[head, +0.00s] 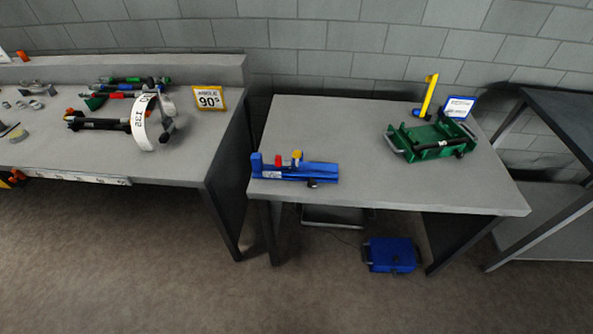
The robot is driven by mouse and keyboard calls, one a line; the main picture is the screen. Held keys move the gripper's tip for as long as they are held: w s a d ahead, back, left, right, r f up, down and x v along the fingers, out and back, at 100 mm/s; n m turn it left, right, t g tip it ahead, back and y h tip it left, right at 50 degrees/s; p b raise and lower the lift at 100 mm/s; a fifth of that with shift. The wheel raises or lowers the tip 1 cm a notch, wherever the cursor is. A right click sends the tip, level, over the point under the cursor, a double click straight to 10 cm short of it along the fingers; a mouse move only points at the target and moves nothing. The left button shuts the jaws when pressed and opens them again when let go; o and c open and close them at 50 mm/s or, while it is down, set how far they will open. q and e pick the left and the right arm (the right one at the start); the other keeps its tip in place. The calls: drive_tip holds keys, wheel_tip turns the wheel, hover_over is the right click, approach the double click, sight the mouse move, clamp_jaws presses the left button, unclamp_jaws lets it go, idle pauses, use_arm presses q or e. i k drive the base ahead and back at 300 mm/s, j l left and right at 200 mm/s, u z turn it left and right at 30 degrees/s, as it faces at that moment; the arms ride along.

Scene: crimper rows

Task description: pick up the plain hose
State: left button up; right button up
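Several hose-like pieces with coloured ends lie on the left bench (180,152). In front lies a black hose (103,124) with an orange-marked left end. A white looped band or tag (140,124) with printed figures stands at its right end and hides part of it. Behind it lie more pieces with green, red and blue ends (122,93), close together. A black, hose-like piece (440,149) lies across the green tray (415,136) on the right table. I cannot tell which one is the plain hose. Neither gripper is in view.
The right table (350,135) carries a blue crimper-like tool (295,171), a yellow upright piece (428,95) and a blue-framed sign (458,107). A blue box (392,255) sits on the floor.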

sight(460, 140)
drive_tip(key=i+l+u, duration=0.2)
drive_tip(key=l, duration=1.35)
drive_tip(key=l+u, duration=0.2)
drive_tip(key=l, duration=1.3)
